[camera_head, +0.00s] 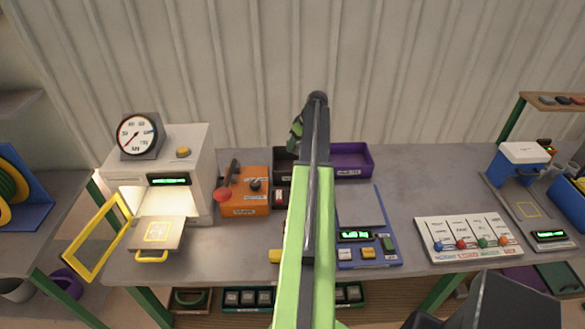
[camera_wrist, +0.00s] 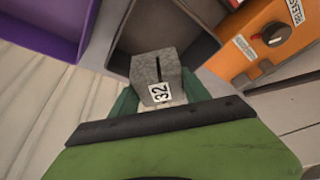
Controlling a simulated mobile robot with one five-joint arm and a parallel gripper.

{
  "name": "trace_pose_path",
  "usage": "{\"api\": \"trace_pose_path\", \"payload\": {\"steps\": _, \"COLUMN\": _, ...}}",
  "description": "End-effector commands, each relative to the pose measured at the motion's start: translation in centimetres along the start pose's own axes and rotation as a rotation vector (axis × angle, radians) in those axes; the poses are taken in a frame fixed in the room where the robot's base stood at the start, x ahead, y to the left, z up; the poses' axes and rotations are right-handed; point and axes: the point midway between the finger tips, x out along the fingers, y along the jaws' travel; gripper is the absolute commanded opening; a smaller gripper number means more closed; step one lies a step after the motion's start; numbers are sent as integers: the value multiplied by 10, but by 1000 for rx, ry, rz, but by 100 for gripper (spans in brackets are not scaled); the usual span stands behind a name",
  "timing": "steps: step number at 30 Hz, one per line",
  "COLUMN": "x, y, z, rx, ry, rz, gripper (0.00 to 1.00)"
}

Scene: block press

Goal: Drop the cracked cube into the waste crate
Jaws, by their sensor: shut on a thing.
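The cracked cube (camera_wrist: 150,72) is a speckled grey block with a dark slit on top and a white tag reading 32. My gripper (camera_wrist: 160,94) is shut on it, a green finger on each side. In the wrist view the cube overlaps the inside of a dark open crate (camera_wrist: 205,25); its height above the crate is hard to tell. In the head view my gripper (camera_head: 296,132) is over the back of the bench near that dark crate (camera_head: 284,155), and my arm hides much of the crate. The cube is not clear there. I cannot read which crate is for waste.
A purple crate (camera_head: 362,151) stands right of the dark one. An orange box (camera_head: 243,208) with a red-knobbed lever (camera_head: 223,194) stands at left, beside a white press (camera_head: 190,150) with an open yellow-framed door. A blue scale (camera_head: 377,215) sits front right.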

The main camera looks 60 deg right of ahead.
Motion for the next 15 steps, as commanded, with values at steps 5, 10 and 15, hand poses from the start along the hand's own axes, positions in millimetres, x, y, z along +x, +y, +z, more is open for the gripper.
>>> {"api": "trace_pose_path", "payload": {"steps": 5, "x": 3, "y": 0, "z": 0, "rx": 2, "ry": 1, "rz": 1, "gripper": 0}}
{"api": "trace_pose_path", "payload": {"steps": 10, "x": 17, "y": 0, "z": 6, "rx": 1, "ry": 1, "rz": 1, "gripper": 0}}
{"api": "trace_pose_path", "payload": {"steps": 15, "x": 40, "y": -1, "z": 16, "rx": 0, "ry": 0, "rz": 0, "gripper": 0}}
